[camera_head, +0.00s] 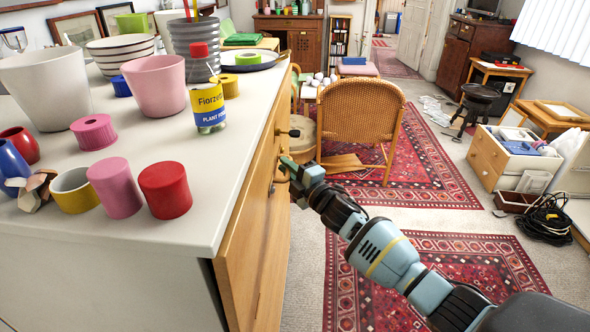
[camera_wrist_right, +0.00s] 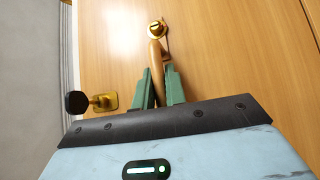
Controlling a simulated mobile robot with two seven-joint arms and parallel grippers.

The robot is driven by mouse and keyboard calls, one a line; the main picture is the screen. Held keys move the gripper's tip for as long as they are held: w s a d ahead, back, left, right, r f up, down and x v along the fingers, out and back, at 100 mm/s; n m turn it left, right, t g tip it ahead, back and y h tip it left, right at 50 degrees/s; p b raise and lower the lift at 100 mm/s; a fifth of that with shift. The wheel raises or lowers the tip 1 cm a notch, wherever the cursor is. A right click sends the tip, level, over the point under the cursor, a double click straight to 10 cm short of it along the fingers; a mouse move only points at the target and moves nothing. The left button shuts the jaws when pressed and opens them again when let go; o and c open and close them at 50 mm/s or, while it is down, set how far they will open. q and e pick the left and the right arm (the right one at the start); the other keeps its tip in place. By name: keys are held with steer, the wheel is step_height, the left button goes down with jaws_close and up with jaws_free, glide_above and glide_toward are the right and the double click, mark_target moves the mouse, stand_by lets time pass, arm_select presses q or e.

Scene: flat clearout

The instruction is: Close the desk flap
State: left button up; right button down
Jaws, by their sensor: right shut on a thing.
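The desk flap (camera_head: 245,235) is a wooden panel on the front of the white-topped cabinet, seen at a steep angle in the head view. It stands close to upright, and I cannot tell if its edge is flush. It fills the right wrist view (camera_wrist_right: 230,50). A wooden handle with brass fittings (camera_wrist_right: 155,55) is on it. My right gripper (camera_head: 286,172) is at the panel's face. Its green fingers (camera_wrist_right: 160,88) are shut on the handle's lower end. My left gripper is not in view.
A dark knob on a brass plate (camera_wrist_right: 76,102) sticks out left of the fingers. A wicker chair (camera_head: 360,120) stands beyond my right arm.

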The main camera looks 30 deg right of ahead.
steer(key=shift+w+a+r, duration=0.2)
steer(key=shift+a+r, duration=0.1)
steer(key=c, duration=1.7)
jaws_free()
steer(key=shift+f, duration=0.1)
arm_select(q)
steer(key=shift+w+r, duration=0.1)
arm_select(e)
steer(key=shift+s+d, duration=0.1)
steer(key=shift+f, duration=0.1)
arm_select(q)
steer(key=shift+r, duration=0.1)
arm_select(e)
steer(key=shift+v, duration=3.85)
steer(key=shift+s, duration=0.1)
